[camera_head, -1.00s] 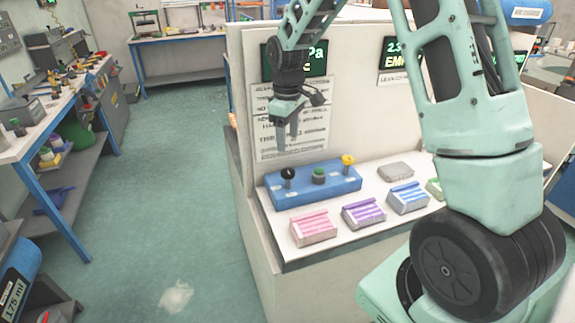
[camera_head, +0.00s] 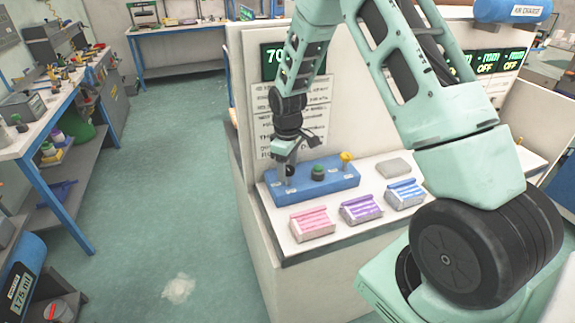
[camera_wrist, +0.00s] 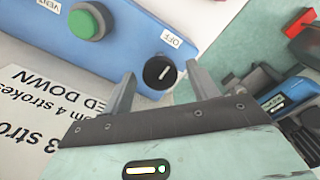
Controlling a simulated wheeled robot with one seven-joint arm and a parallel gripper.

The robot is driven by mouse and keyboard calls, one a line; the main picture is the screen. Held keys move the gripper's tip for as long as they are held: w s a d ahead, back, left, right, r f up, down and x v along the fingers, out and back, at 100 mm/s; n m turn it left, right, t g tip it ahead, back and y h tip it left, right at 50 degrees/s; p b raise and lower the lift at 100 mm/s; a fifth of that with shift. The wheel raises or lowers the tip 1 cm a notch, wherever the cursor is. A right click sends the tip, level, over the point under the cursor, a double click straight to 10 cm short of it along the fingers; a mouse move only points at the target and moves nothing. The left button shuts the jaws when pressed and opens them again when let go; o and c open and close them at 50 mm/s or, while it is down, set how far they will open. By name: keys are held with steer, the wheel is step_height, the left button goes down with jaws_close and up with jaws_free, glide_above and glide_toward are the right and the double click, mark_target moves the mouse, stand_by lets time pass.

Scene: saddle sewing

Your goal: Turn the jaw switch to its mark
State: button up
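The jaw switch appears to be the black round knob (camera_wrist: 160,72) with a white pointer line, at one end of the blue control box (camera_head: 330,185). In the wrist view its line is tilted, and an OFF label (camera_wrist: 172,38) sits beside it. My gripper (camera_head: 285,173) is lowered over the left end of the box and hides most of the knob in the head view. In the wrist view my gripper's fingers stand apart on either side of the knob, with a visible gap on each side. The switch's other mark is not clearly seen.
A green button (camera_head: 318,172) and a yellow knob (camera_head: 346,158) are on the same box. Pink (camera_head: 312,224), purple (camera_head: 361,209) and blue (camera_head: 405,193) ribbed blocks lie in front. A grey flat piece (camera_head: 394,168) lies behind. A white panel with a sign (camera_head: 318,105) rises behind the box.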

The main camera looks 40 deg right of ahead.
steer(key=c, duration=0.9)
steer(key=shift+o, duration=0.2)
steer(key=shift+m, duration=0.4)
steer(key=m+b, duration=0.1)
steer(key=m, duration=0.1)
steer(key=shift+w+m, duration=0.1)
steer(key=shift+m, duration=0.3)
steer(key=m+b, duration=0.1)
steer(key=m, duration=0.3)
steer(key=shift+m, duration=0.3)
steer(key=m, duration=0.4)
steer(key=shift+r+m, duration=0.1)
steer(key=shift+m, duration=2.3)
